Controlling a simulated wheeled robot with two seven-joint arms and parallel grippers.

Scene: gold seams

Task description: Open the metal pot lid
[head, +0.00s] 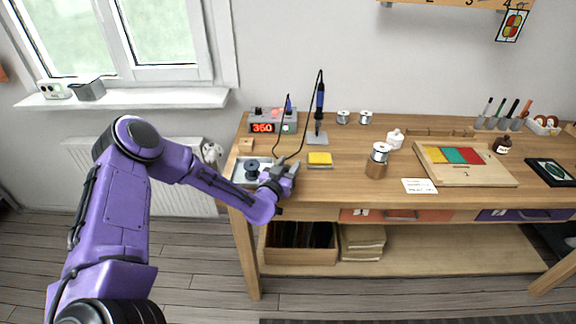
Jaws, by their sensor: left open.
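A small metal pot with a silvery upper part (380,152) stands on the workbench, right of the middle, on a brown cylindrical base (376,170). Its top looks covered, but it is too small to tell the lid apart clearly. My left gripper (292,168) is over the left end of the bench, well to the left of the pot and apart from it. It is open, and nothing shows between its fingers. My right gripper is out of view.
A grey tray (239,178) with a dark round piece lies beside my left gripper. A soldering iron stand (317,138), yellow sponge (320,158), white jar (395,138) and wooden board (490,178) stand around. The bench top between sponge and pot is clear.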

